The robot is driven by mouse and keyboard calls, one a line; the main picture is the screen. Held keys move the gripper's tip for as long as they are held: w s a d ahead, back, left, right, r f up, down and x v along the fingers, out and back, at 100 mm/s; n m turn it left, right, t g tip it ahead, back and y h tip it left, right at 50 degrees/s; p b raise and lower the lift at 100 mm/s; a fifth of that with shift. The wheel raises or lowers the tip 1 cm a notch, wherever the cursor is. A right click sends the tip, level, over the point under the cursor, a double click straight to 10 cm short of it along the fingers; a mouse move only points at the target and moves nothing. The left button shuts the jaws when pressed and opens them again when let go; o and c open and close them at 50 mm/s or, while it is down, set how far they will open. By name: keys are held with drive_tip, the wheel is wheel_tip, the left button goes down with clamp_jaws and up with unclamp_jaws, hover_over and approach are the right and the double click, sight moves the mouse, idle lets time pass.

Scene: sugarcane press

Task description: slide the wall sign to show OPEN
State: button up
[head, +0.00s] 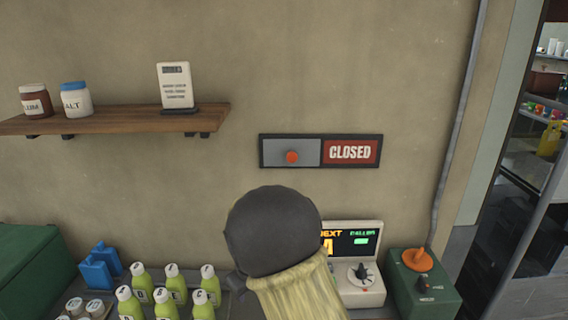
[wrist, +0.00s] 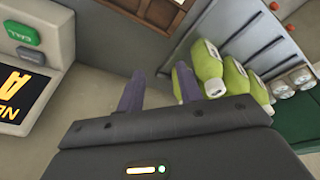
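The wall sign (head: 320,136) is a dark-framed horizontal panel on the wall in the head view. Its right half shows a red field with the word CLOSED. A grey sliding cover (head: 273,150) sits over its left half, with an orange-red knob (head: 292,157) on it. In the wrist view my gripper (wrist: 158,88) has its two purple fingers apart with nothing between them. It points down over the counter area, away from the sign. The fingers cannot be made out in the head view.
A wooden shelf (head: 120,118) with jars and a small card stand juts out left of the sign. The wall around the sign is clear.

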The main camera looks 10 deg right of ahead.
drive_tip(key=w+r+n+t, duration=0.1)
drive_tip(key=w, duration=0.1)
drive_tip(key=w+a+r+t+p, duration=0.1)
drive_tip(key=w+t, duration=0.1)
drive_tip(key=w, duration=0.1)
drive_tip(key=w+a+n+t+p, duration=0.1)
drive_tip(key=w, duration=0.2)
drive_tip(key=shift+w+r+n+t, duration=0.25)
drive_tip(key=shift+r+n+t, duration=0.05)
drive_tip(key=shift+r, duration=0.1)
clamp_jaws()
drive_tip(key=w+d+r+n+t+h+p, duration=0.1)
drive_tip(key=w+r+n+t+h+p, duration=0.3)
drive_tip(key=w+r+t+h, duration=0.55)
drive_tip(key=s+d+r+h+p, duration=0.2)
drive_tip(key=s+r+h, duration=0.3)
drive_tip(key=s+r, duration=0.1)
drive_tip(key=shift+r+p, duration=0.3)
drive_tip(key=shift+r, duration=0.6)
drive_tip(key=shift+h, duration=0.25)
